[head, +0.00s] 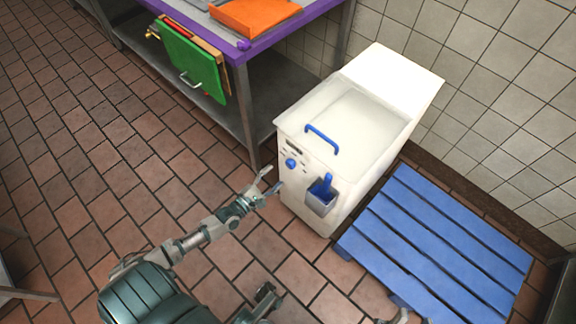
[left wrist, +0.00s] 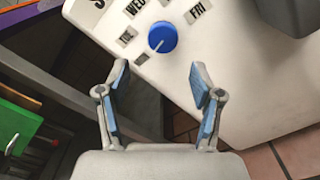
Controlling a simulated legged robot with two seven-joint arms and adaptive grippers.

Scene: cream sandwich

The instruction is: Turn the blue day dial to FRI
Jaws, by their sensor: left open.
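The blue day dial (head: 290,163) is a round knob on the front of a white chest (head: 303,188). In the left wrist view the dial (left wrist: 162,37) has a white pointer line aimed to the lower left, towards a small label too unclear to read. Labels TUE, WED and FRI show around it; the FRI label (left wrist: 196,12) is at its upper right. My left gripper (head: 270,182) is open and empty, just below and left of the dial, apart from it. In the left wrist view its fingers (left wrist: 157,90) are spread below the dial. A grey part at the bottom edge may be my right gripper (head: 402,314).
A blue scoop in a grey holder (head: 322,197) hangs right of the dial. A blue handle (head: 322,138) is on the chest's lid. A blue pallet (head: 440,250) lies to the right. A purple-edged table (head: 240,60) with a hanging green board (head: 190,62) stands behind left.

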